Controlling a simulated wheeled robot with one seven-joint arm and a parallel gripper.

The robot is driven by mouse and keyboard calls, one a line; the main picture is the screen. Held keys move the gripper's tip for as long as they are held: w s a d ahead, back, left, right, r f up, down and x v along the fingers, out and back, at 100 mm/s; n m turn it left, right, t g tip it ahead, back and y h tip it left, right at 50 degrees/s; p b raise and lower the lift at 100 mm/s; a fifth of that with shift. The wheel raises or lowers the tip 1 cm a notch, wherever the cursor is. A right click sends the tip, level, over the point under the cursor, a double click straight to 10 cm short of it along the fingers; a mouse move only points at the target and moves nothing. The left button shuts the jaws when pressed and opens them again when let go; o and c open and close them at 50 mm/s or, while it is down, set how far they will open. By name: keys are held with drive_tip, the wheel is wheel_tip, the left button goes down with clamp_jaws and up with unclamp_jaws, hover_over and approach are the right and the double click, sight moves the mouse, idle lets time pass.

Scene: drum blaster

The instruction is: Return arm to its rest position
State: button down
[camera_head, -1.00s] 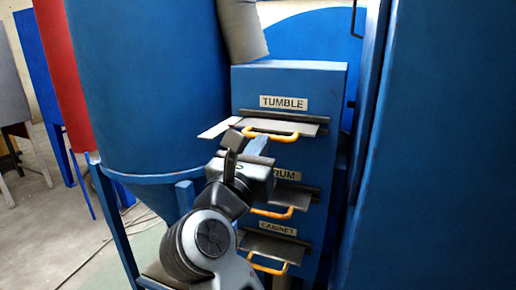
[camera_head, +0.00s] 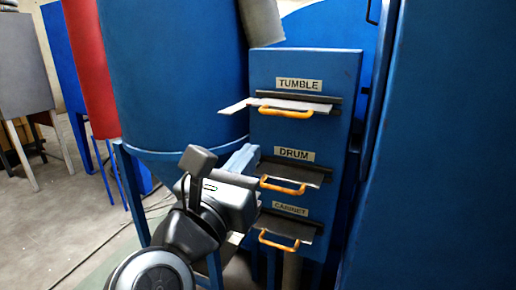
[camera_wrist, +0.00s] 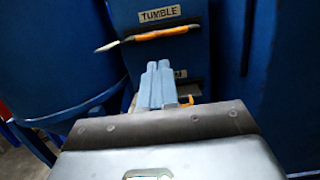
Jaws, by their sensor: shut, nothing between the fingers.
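My gripper (camera_head: 248,154) is shut and empty, its pale blue-grey fingers pressed together. In the head view it lies left of the DRUM label, overlapping the left edge of the control box. The wrist view shows the fingers (camera_wrist: 158,82) pointing at the box below the TUMBLE label, partly hiding what lies behind. No contact with a handle is visible. My arm reaches up from the bottom of the head view.
The blue box (camera_head: 340,135) bears TUMBLE (camera_head: 285,111), DRUM (camera_head: 283,187) and CABINET (camera_head: 279,241) orange handles with metal plates. The TUMBLE plate juts left. A blue drum (camera_head: 170,75) stands left and a blue panel (camera_head: 450,150) right. Open floor (camera_head: 60,215) lies further left.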

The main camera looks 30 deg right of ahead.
drive_tip(key=shift+v, duration=0.85)
drive_tip(key=s+d+f+n+t+y+p, duration=0.1)
drive_tip(key=s+d+f+n+t+y, duration=0.15)
drive_tip(key=s+n+t, duration=0.65)
drive_tip(key=s+d+f+n+t+y+p, duration=0.1)
drive_tip(key=s+d+n+t+y, duration=0.2)
drive_tip(key=n, duration=1)
drive_tip(key=s+f+n+g+y+p, duration=0.1)
drive_tip(key=s+f+n+g+y, duration=0.3)
drive_tip(key=s+n, duration=0.7)
drive_tip(key=s+a+f+n+g+y+p, duration=0.1)
drive_tip(key=s+f+n+g+y, duration=0.4)
drive_tip(key=s+n, duration=0.7)
wheel_tip(320, 180, down, 4)
drive_tip(key=shift+a+f+n+y+p, duration=0.3)
drive_tip(key=shift+n+y+p, duration=0.15)
drive_tip(key=shift+n+y, duration=0.5)
drive_tip(key=shift+d, duration=0.1)
